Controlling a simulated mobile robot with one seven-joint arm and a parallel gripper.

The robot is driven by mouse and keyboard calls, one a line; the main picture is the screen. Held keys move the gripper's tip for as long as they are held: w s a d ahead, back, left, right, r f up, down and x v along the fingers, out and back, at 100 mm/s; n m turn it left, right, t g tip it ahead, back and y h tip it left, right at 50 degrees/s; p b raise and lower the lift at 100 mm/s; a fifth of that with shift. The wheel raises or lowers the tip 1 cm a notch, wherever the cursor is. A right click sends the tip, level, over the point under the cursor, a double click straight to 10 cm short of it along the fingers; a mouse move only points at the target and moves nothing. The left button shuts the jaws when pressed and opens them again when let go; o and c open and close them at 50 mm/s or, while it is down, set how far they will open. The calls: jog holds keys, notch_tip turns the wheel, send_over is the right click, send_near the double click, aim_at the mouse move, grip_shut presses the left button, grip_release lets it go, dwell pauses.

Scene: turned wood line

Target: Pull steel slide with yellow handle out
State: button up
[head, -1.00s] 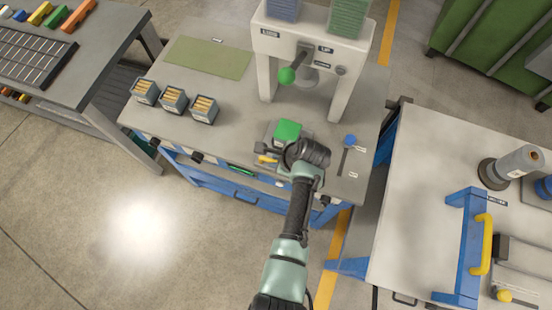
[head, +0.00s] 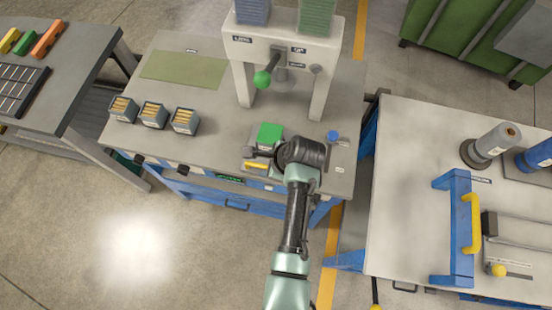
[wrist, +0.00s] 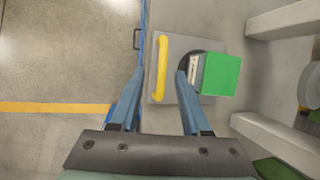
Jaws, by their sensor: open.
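The steel slide (wrist: 157,97) is a flat grey plate at the table's front edge. Its yellow bar handle (wrist: 161,68) lies along it, and the handle also shows in the head view (head: 254,167), partly hidden by my arm. A green block (wrist: 220,74) sits beside the handle, towards the press; it shows in the head view (head: 269,134). My gripper (wrist: 159,76) is open, with one finger on each side of the handle in the wrist view. I cannot tell whether a finger touches the handle. In the head view my wrist hides most of the slide.
A white press (head: 292,48) with a green-knobbed lever (head: 262,80) stands behind the slide. A blue knob (head: 333,136) is to the right. Three small bins (head: 153,115) stand left. A table (head: 400,170) at right bears a blue frame (head: 453,225) with another yellow handle. Floor before the slide is clear.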

jog(key=v, duration=0.8)
jog(key=shift+r+b, duration=0.2)
jog(key=shift+b, duration=0.15)
jog(key=shift+s+d, duration=0.15)
jog(key=shift+s, duration=0.05)
